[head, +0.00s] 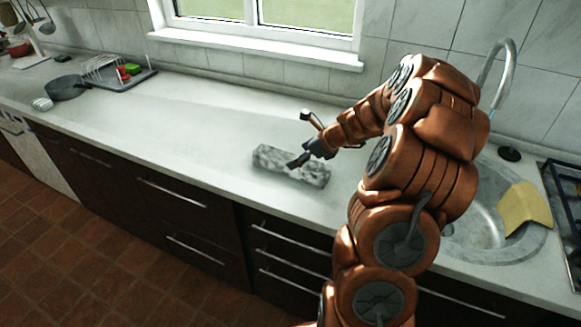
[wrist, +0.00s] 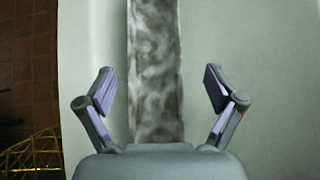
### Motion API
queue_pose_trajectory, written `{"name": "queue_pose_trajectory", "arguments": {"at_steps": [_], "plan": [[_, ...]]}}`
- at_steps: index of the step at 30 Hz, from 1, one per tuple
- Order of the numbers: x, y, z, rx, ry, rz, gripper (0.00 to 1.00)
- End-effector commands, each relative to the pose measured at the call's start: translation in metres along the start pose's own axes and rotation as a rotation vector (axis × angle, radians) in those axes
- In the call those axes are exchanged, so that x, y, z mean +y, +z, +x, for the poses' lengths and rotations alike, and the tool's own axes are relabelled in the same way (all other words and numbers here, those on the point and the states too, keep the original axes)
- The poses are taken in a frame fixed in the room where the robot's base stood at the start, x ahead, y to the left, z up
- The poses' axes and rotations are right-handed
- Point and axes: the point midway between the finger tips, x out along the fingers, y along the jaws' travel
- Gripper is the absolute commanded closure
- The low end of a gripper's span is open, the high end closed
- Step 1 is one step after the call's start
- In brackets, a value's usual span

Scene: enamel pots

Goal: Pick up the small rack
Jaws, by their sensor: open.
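A long grey block with a mottled, stone-like surface (head: 275,160) lies on the pale counter. It may be the small rack, but I see no bars or slots on it. My gripper (head: 308,156) is over the block's middle to right part in the head view and hides some of it. In the wrist view the block (wrist: 154,65) runs up the middle between my two spread fingers, with a gap on each side. My gripper (wrist: 160,88) is open and empty. A white wire rack (head: 98,66) stands far off at the back left.
The wire rack stands on a dark tray (head: 125,82) with red and green items. A dark pan (head: 66,88) is left of it. The sink (head: 470,222) with a yellow cloth (head: 523,207) is at right. The counter (head: 190,115) left of the block is clear.

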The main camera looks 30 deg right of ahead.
Motion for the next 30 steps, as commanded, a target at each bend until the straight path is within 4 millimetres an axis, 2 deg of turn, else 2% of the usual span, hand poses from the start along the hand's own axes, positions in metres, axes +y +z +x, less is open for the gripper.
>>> {"name": "queue_pose_trajectory", "arguments": {"at_steps": [15,25,26,30], "plan": [[0.007,0.004,0.054,-0.001,0.006,-0.003,0.07],[0.006,0.002,0.06,0.0,0.003,-0.003,0.07],[0.006,0.002,0.06,0.0,0.003,-0.003,0.08],[0.006,0.002,0.06,0.0,0.003,-0.003,0.23]]}}
